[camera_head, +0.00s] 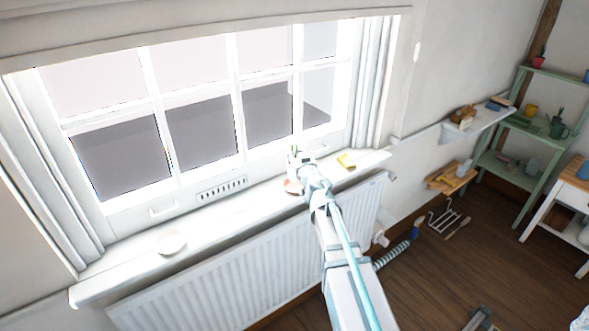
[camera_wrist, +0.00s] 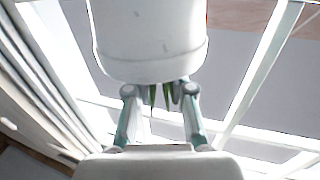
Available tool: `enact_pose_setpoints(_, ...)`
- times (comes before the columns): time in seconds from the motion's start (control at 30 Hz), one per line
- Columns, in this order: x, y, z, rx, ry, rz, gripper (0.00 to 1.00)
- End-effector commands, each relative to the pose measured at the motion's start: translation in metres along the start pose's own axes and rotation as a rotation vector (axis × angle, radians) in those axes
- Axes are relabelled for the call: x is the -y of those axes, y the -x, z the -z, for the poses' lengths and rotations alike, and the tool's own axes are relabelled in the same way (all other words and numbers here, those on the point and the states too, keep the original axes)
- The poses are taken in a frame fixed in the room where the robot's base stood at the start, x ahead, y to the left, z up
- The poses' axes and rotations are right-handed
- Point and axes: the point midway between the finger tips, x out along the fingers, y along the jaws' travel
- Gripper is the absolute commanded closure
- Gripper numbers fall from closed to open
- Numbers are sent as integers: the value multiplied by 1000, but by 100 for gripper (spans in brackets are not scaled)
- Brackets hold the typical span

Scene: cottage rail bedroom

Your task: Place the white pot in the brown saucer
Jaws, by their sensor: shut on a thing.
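The white pot (camera_wrist: 150,40) fills the top middle of the wrist view, with its rim downward in the picture and green leaves beyond it. My gripper (camera_wrist: 161,92) is shut on the pot near its rim. In the head view the pot (camera_head: 292,170) shows as a small white shape with a green tip, partly hidden by my gripper (camera_head: 299,161).
A white dish (camera_head: 172,243) lies on the left part of the sill (camera_head: 225,212). The window stands close behind, and a radiator (camera_head: 240,270) is below. The sill between dish and saucer is clear.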

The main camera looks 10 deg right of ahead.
Motion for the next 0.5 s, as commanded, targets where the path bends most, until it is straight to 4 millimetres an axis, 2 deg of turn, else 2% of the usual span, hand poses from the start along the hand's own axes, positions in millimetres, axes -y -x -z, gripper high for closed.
enact_pose_setpoints(0.17,-3,-10,-13,0,1,0,100)
enact_pose_setpoints(0.27,-7,-20,-27,0,-1,0,100)
enact_pose_setpoints(0.4,-6,-18,-47,1,0,1,100)
enact_pose_setpoints(0.5,-6,-18,-53,0,-1,1,100)
